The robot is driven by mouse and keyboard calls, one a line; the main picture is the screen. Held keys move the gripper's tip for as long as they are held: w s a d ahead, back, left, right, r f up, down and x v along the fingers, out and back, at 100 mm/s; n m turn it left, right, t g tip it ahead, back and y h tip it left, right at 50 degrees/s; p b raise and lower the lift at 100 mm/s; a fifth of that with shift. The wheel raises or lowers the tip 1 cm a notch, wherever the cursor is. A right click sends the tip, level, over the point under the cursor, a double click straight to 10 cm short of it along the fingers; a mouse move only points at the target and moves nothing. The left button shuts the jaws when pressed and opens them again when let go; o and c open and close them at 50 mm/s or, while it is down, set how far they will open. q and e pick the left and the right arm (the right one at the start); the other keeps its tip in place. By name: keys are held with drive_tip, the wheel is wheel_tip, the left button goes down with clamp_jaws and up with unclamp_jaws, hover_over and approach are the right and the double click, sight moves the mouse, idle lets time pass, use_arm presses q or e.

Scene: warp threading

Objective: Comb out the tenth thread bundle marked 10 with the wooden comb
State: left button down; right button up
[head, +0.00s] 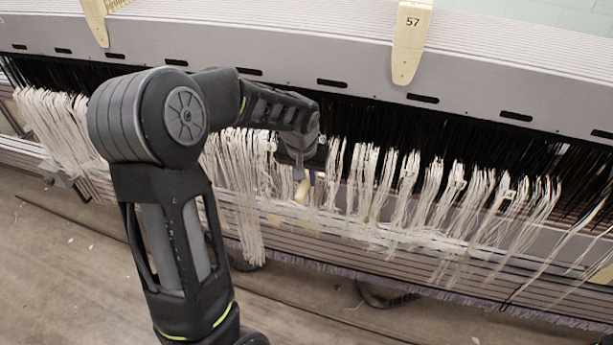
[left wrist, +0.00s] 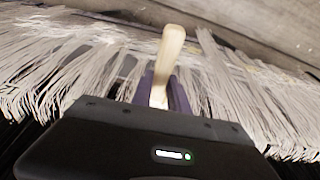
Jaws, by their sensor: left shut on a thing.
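My left gripper (head: 301,175) is at the row of white thread bundles in the middle of the head view. It is shut on the wooden comb (head: 303,191), of which a pale piece shows below the fingers. In the left wrist view the comb's handle (left wrist: 170,55) stands up between the purple fingers (left wrist: 163,95). The comb's teeth are hidden. White thread bundles (head: 432,190) hang in a row on both sides of the gripper. Small white tags show on several bundles, but their numbers are too small to read, so I cannot tell which is bundle 10. My right gripper is out of view.
A grey loom beam (head: 300,50) with dark slots runs above the threads. A cream marker labelled 57 (head: 411,50) hangs from it. Black threads (head: 390,125) lie behind the white bundles. Ribbed rails (head: 380,250) run below, and the floor (head: 60,270) is in front.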

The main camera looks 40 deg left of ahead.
use_arm(q)
drive_tip(key=shift+w, duration=0.1)
idle(0.4)
drive_tip(key=shift+f+b, duration=1.65)
drive_tip(key=shift+f, duration=0.1)
drive_tip(key=shift+f+b, duration=0.45)
drive_tip(key=shift+f, duration=0.1)
drive_tip(key=shift+b+x, duration=1.15)
drive_tip(key=shift+x, duration=0.05)
drive_tip(key=shift+f, duration=0.1)
drive_tip(key=shift+f+b, duration=1.55)
drive_tip(key=shift+f, duration=0.1)
